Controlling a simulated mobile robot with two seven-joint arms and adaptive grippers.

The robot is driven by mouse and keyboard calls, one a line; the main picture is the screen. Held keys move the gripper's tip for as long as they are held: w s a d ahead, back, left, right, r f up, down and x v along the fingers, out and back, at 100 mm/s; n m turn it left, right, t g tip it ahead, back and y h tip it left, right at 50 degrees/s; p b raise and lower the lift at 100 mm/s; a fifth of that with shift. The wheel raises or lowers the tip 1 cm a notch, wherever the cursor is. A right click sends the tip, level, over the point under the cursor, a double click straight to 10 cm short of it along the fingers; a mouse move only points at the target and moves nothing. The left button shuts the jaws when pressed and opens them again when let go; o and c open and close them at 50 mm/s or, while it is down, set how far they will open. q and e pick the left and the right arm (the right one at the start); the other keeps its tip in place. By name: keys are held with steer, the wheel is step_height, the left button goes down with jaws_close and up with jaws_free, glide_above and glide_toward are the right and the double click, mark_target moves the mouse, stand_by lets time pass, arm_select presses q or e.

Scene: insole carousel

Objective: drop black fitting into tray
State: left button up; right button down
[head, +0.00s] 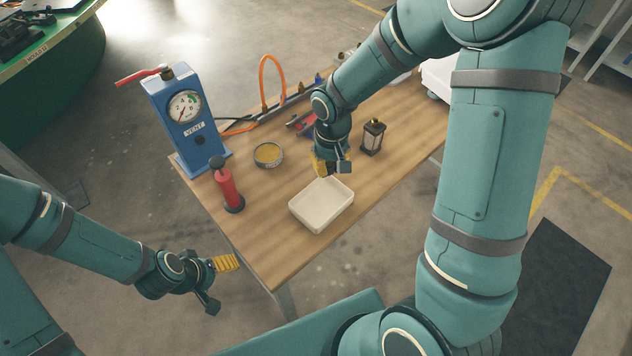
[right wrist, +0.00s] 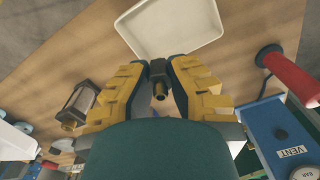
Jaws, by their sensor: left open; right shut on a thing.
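The black fitting (right wrist: 158,73), with a brass-coloured end, is between the yellow fingertips of my right gripper (right wrist: 158,88) in the right wrist view. My right gripper (head: 331,168) is shut on it, just behind the far edge of the tray in the head view. The fitting cannot be made out in the head view. The shallow white tray (head: 322,206) lies on the wooden table and looks empty; it also shows at the top of the right wrist view (right wrist: 190,45). My left gripper (head: 221,284) is open and empty, off the table's near left edge.
A blue gauge box (head: 188,128) marked VENT, a red cylinder (head: 230,188) with a dark top and a round dish (head: 268,154) stand left of the tray. A dark lantern (head: 373,137) stands right of my right gripper. The table's near corner (head: 275,268) is bare.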

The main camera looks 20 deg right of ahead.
steer(key=shift+f, duration=0.1)
steer(key=shift+s+f+b, duration=0.2)
steer(key=shift+f+b, duration=0.4)
steer(key=shift+b, duration=0.05)
step_height(320, 180, down, 4)
steer(key=b, duration=0.3)
steer(key=shift+f, duration=0.25)
steer(key=c, duration=1)
jaws_free()
steer(key=shift+r, duration=0.15)
step_height(320, 180, up, 12)
steer(key=shift+f, duration=0.1)
